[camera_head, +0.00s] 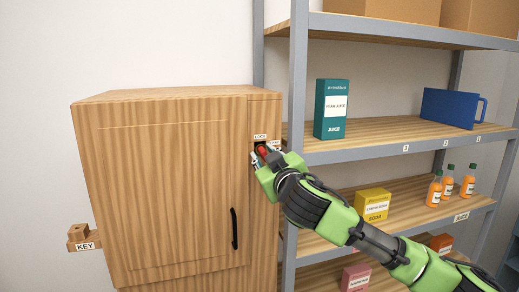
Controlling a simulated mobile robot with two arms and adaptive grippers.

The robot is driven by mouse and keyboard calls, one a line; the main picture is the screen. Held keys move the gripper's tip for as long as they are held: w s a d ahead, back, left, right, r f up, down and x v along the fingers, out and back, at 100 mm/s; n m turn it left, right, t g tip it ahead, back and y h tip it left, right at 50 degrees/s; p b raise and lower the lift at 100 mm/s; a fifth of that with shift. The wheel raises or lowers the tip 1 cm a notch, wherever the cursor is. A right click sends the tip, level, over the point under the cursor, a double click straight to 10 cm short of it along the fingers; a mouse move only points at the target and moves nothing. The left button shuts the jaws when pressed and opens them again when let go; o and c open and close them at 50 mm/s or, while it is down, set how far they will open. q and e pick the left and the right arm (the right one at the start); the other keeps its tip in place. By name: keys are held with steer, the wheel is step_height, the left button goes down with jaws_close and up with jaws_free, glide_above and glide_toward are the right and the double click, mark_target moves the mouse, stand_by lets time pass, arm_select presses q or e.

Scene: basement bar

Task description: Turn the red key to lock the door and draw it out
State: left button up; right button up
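The red key (262,150) shows as a small red patch at the lock on the right-hand strip of the wooden cabinet's front, just below a label reading LOCK (260,137). My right gripper (266,156) is at the lock, its fingers around or beside the key. They hide most of the key and keyhole, and I cannot tell whether they grip it. The cabinet door (165,190) looks shut, with a black handle (234,228) at its lower right. My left gripper is not in view.
A small wooden holder (78,232) labelled KEY sticks out at the cabinet's lower left. A grey-framed shelf unit (297,90) stands close on the right, with a teal juice box (331,108), a blue item (450,108), a yellow box (372,204) and orange bottles (435,190).

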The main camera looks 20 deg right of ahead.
jaws_close()
steer(key=shift+r+n+p, duration=0.1)
steer(key=shift+n+p, duration=0.3)
steer(key=n+p, duration=0.3)
steer(key=n, duration=0.1)
steer(key=shift+n, duration=0.5)
steer(key=shift+f, duration=0.2)
steer(key=shift+p, duration=0.3)
